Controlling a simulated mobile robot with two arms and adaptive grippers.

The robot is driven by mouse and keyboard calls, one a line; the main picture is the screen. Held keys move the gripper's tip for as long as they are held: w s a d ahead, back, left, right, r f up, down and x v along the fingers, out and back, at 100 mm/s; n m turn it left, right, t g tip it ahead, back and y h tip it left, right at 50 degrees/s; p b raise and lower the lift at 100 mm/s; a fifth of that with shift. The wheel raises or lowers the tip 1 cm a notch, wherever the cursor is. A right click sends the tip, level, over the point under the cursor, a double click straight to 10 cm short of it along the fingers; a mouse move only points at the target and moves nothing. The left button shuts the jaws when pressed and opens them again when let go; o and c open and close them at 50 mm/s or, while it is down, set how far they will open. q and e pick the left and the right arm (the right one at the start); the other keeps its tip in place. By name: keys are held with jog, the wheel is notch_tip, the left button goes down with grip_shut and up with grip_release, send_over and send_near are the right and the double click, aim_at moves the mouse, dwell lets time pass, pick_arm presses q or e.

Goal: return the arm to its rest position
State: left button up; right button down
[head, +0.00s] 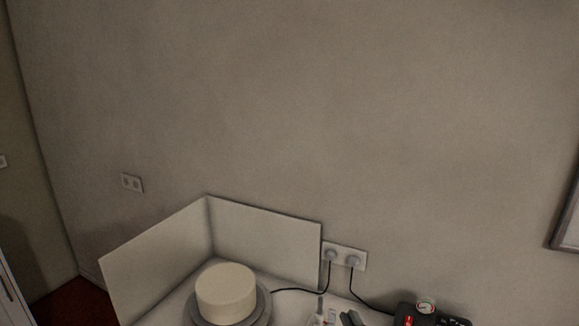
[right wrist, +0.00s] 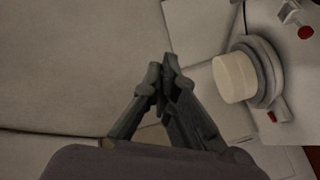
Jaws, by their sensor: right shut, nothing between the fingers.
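My right gripper (right wrist: 166,78) shows in the right wrist view with its fingers closed together and nothing between them. In the head view, dark grey pieces at the bottom edge (head: 350,319) look like its tips; the rest of the arm is out of frame. A plain cream cake (head: 226,292) stands on a grey turntable (head: 262,308). The cake (right wrist: 234,78) and turntable (right wrist: 268,68) also show right of the gripper in the right wrist view, apart from its fingers. My left gripper is in neither view.
Pale upright panels (head: 265,235) form a corner behind the cake. A wall socket (head: 345,256) with two plugs and black cables is right of them. A dark device with a dial (head: 426,306) is at the lower right. The wall above is bare.

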jog(key=s+d+f+m+g+h, duration=0.2)
jog(key=s+d+f+m+g, duration=0.15)
jog(key=s+f, duration=0.25)
jog(key=s+d+f+m+g+h, duration=0.1)
jog(key=s+d+f+m+g, duration=0.25)
jog(key=s+f, duration=0.3)
jog(key=s+f+m+g, duration=0.2)
jog(key=s+f+g, duration=0.1)
jog(key=s, duration=0.4)
jog(key=s+f+m+g, duration=0.2)
jog(key=s+f+g, duration=0.1)
jog(key=s, duration=0.4)
notch_tip(320, 180, down, 31)
jog(key=s+g+b, duration=0.2)
jog(key=b, duration=0.3)
jog(key=s+d+f+b, duration=0.1)
jog(key=s+f+b, duration=0.1)
jog(key=s+f, duration=0.6)
jog(key=s+d+f+g+b, duration=0.1)
jog(key=s+d+f+b, duration=0.1)
jog(key=s+f, duration=0.6)
notch_tip(320, 180, down, 6)
jog(key=shift+s+d+r+y+b, duration=0.15)
jog(key=shift+s+d+y+b, duration=0.2)
jog(key=shift+b, duration=0.2)
